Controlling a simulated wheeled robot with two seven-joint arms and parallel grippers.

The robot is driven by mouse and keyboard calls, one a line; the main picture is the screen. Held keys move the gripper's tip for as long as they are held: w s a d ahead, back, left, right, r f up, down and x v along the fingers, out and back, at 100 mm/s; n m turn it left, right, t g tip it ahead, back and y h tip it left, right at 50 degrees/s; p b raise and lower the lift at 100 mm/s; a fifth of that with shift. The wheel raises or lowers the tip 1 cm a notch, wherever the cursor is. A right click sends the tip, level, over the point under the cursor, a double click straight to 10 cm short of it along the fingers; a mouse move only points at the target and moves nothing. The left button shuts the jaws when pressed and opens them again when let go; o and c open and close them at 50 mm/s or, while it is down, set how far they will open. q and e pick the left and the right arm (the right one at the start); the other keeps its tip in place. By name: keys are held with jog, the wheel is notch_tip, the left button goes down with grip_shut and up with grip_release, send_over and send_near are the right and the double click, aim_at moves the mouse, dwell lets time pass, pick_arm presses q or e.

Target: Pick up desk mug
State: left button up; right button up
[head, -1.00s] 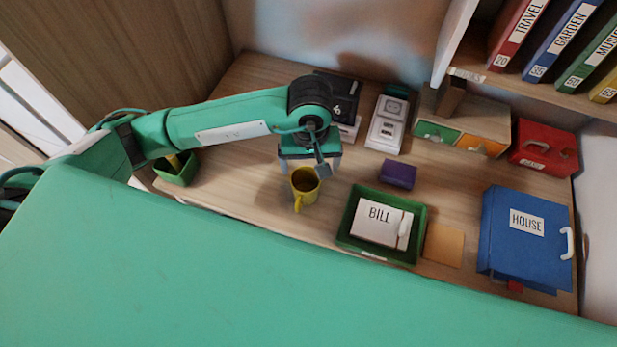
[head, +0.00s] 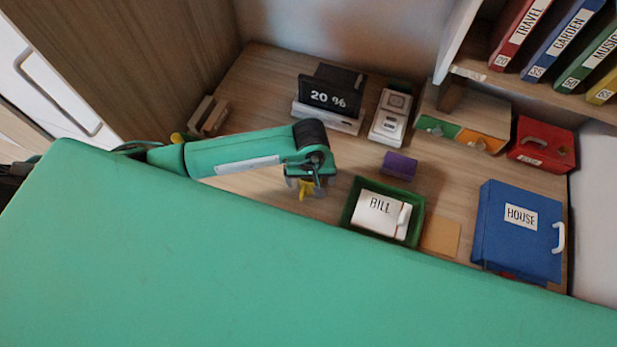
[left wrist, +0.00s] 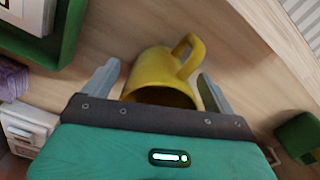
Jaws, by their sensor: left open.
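The yellow desk mug (left wrist: 160,77) lies between the two open fingers of my left gripper (left wrist: 158,85) in the left wrist view. Its handle (left wrist: 187,56) points away from the gripper, and its rim faces the gripper's palm. In the head view, my left gripper (head: 306,187) is above the desk and hides most of the mug; only a bit of yellow (head: 306,190) shows under it. I cannot tell whether a finger touches the mug. My right gripper is not in view.
A green tray (head: 347,220) with a card marked BILL stands right of the mug. A purple box (head: 399,166), a blue HOUSE case (head: 517,232) and a red case (head: 543,143) are further right. A 20 % display (head: 331,97) stands behind.

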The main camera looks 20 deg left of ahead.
pick_arm(q)
jog(key=shift+f, duration=0.25)
jog(key=c, duration=1.2)
jog(key=shift+r, duration=0.1)
